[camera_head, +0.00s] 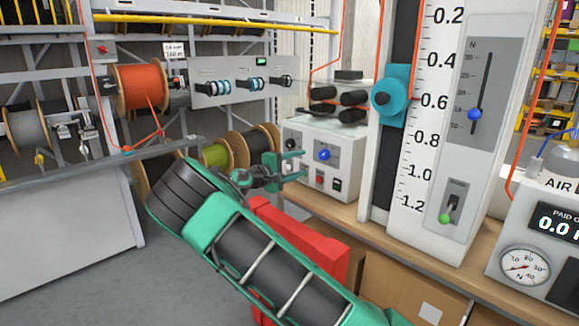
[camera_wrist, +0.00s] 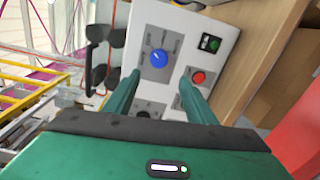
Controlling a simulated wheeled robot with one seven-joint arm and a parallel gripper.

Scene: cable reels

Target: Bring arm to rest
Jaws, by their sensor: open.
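My gripper (camera_head: 290,166) is in the middle of the head view, at the end of my green and black arm. Its two green fingers stand apart, with nothing seen between them. They point at the white control box (camera_head: 302,138) on the bench, which carries a blue knob (camera_head: 324,155) and small buttons. In the wrist view my fingers (camera_wrist: 160,85) reach over the box's face, with the blue knob (camera_wrist: 159,58) beyond the left fingertip and a red button (camera_wrist: 198,77) close to the right one. I cannot tell whether a finger touches the box.
A tall scale panel (camera_head: 425,120) and a gauge box (camera_head: 535,235) stand on the wooden bench (camera_head: 345,212) at right. Open floor (camera_head: 90,290) lies at lower left.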

